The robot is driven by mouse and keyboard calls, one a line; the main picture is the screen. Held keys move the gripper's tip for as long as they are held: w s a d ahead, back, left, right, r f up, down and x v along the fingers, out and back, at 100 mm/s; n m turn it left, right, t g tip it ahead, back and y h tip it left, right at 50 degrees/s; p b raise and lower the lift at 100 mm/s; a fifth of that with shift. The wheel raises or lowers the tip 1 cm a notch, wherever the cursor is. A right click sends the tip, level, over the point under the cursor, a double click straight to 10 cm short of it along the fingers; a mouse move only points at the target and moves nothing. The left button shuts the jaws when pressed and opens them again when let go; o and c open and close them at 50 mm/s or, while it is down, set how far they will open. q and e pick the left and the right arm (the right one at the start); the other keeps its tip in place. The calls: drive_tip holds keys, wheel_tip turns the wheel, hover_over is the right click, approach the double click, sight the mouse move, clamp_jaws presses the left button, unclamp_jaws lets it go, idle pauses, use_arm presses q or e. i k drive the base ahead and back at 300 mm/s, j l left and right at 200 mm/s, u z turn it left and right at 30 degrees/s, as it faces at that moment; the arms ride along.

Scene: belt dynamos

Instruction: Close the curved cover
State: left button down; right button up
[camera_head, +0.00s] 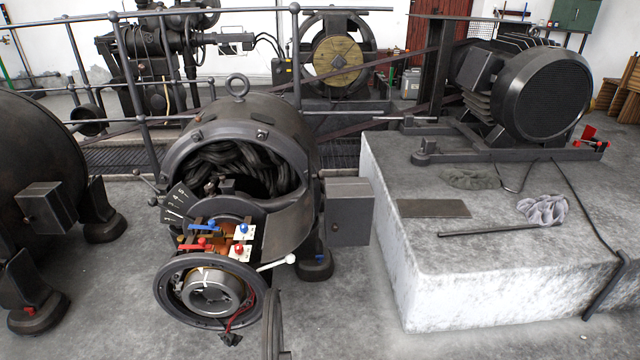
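The dynamo (225,125) stands in the middle of the view, with a lifting ring on top. A wide opening in its upper front shows dark coils (235,172) inside. A smooth curved grey panel (290,222), which looks like the curved cover, sits at the lower right of this opening. The opening is uncovered. I cannot make out its hinge or latch. Neither of my grippers is in view.
Red and blue handles (213,228) and a white-tipped lever (283,262) stick out at the dynamo's front. A concrete block (450,270) with a motor (540,90) stands at right. Railings (145,90) run behind.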

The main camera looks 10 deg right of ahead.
sight(285, 230)
drive_tip(key=i+l+u, duration=0.1)
drive_tip(key=i+l, duration=0.15)
drive_tip(key=i+l+u, duration=0.1)
drive_tip(key=l, duration=0.35)
drive_tip(key=i+l+u, duration=0.1)
drive_tip(key=i+l, duration=0.2)
